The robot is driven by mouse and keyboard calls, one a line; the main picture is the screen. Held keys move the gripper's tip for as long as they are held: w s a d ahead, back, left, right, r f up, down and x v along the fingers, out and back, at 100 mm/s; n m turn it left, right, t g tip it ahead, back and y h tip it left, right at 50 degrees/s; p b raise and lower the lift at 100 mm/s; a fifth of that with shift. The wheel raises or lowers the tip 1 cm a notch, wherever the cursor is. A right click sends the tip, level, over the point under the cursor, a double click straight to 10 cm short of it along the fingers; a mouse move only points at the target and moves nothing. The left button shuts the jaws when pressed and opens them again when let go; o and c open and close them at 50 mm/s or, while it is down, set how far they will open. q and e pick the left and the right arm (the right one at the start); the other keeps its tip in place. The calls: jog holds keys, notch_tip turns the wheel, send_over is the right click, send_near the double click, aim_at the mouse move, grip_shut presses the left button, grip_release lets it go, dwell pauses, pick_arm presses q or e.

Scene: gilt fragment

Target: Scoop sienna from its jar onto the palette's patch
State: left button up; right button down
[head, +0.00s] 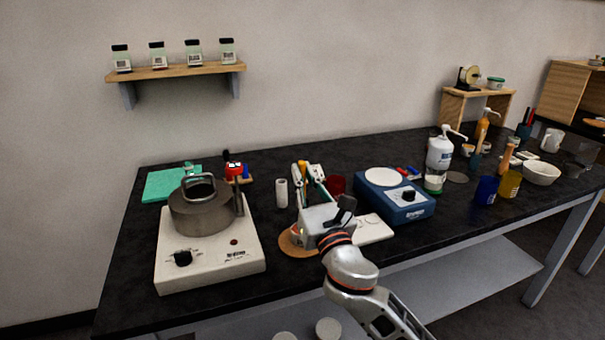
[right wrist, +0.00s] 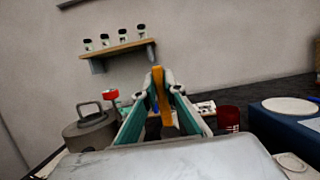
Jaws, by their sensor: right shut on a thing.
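My right gripper (head: 308,172) is over the bench, its teal-sided fingers pointing away from me. I cannot tell which container is the sienna jar; several small dark-lidded jars (head: 158,57) stand on the wall shelf, labels too small to read. A round wooden-coloured board (head: 288,243) and a flat white piece (head: 374,231) lie partly hidden under my gripper; I cannot tell whether either is the palette. My left gripper is not in view.
A white hotplate (head: 225,262) with a grey lidded pot (head: 196,216) stands left of my gripper. A dark red cup (head: 336,185) and a blue device (head: 410,206) stand to its right. A white cylinder (head: 281,194) stands close on its left. The bench's front-left strip is clear.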

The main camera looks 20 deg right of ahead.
notch_tip(320, 180, down, 4)
jog(key=b, duration=0.3)
jog(key=shift+w+f, duration=0.1)
jog(key=shift+f, duration=0.1)
jog(key=shift+f+b, duration=0.7)
jog(key=shift+b, duration=0.35)
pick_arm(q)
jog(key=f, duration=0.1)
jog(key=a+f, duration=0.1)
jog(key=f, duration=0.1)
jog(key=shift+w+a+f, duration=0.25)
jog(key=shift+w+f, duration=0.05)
pick_arm(e)
jog(key=shift+r, duration=0.2)
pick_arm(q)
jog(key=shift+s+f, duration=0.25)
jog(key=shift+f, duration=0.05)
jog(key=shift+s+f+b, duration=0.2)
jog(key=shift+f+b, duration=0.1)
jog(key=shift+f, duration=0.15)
pick_arm(e)
jog(key=shift+f, duration=0.65)
